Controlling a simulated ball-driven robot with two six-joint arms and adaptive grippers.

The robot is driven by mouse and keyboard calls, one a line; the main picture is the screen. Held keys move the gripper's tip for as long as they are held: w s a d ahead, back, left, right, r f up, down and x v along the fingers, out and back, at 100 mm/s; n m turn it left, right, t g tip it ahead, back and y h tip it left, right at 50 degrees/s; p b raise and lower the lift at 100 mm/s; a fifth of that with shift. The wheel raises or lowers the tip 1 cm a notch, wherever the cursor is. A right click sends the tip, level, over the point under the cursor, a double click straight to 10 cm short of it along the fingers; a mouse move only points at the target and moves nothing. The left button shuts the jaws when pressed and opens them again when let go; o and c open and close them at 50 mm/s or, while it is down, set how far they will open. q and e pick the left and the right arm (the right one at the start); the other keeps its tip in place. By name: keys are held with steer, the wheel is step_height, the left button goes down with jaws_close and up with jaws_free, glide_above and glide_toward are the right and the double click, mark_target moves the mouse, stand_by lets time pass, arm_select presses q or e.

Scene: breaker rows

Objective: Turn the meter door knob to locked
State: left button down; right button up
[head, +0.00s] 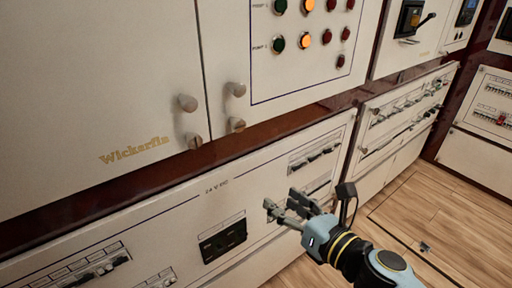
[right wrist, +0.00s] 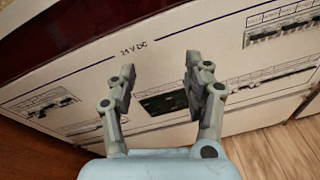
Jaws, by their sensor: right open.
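Two pale round knobs sit on the cream door marked Wickerfin (head: 110,90), an upper knob (head: 188,103) and a lower knob (head: 194,141) at its right edge. Across the seam, the lamp panel (head: 222,60) has its own upper knob (head: 235,89) and lower knob (head: 237,125). I cannot tell which is the meter door knob; no lock marking is readable. My right gripper (head: 282,204) is open and empty, below and right of the knobs, in front of the lower 24 V DC panel (head: 170,222). The right wrist view shows its spread fingers (right wrist: 160,66) before that panel. My left gripper is not in view.
A dark red ledge (head: 100,190) runs between the upper doors and the lower panel. A black socket block (head: 223,241) and rows of breakers (head: 313,157) sit on the lower panel. More cabinets stand at the right, with open wooden floor (head: 450,220) before them.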

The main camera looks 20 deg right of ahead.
mark_target(240, 125)
step_height(240, 125, up, 12)
steer(key=w+a+n+t+y, duration=0.1)
steer(key=w+a+n+t, duration=0.1)
steer(key=n, duration=0.2)
steer(key=p+x, duration=0.1)
steer(key=x, duration=1)
steer(key=shift+f, duration=0.15)
jaws_close()
